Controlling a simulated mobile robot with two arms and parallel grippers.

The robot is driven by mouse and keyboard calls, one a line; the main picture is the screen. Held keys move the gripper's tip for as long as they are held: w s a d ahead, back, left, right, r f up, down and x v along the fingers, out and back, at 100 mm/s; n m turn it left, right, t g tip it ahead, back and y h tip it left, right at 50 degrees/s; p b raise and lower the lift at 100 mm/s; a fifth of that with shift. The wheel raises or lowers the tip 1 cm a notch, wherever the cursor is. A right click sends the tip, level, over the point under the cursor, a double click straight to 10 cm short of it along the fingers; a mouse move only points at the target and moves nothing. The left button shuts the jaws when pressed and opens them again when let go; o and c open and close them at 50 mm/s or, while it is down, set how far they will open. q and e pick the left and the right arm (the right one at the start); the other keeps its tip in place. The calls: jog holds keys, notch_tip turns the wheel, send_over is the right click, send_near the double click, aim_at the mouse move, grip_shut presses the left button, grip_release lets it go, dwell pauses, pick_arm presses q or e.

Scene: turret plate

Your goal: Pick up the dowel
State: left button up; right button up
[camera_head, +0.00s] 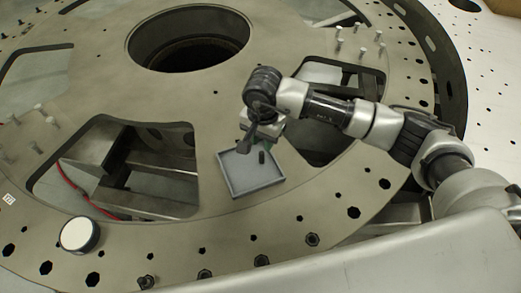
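The dowel (261,157) looks like a small dark upright peg standing in a shallow grey tray (236,187) on the turret plate. My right gripper (245,147) hangs over the back edge of the tray, pointing down. Its dark fingers are just to the left of the dowel and look apart from it. The fingers overlap in this view, so their opening is not clear. My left gripper is out of view.
The tray lies on the metal turret plate (215,236), between large cutouts. A round white-topped disc (80,234) sits at the front left. A red cable (85,197) runs through the left cutout.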

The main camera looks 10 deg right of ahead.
aim_at(262, 152)
jog(key=shift+s+f, duration=0.2)
jog(key=shift+f, duration=0.6)
notch_tip(262, 152, down, 5)
jog(key=p, duration=0.2)
jog(key=shift+w+a+p, duration=0.15)
jog(key=shift+p, duration=0.15)
jog(key=shift+f, duration=0.35)
grip_shut()
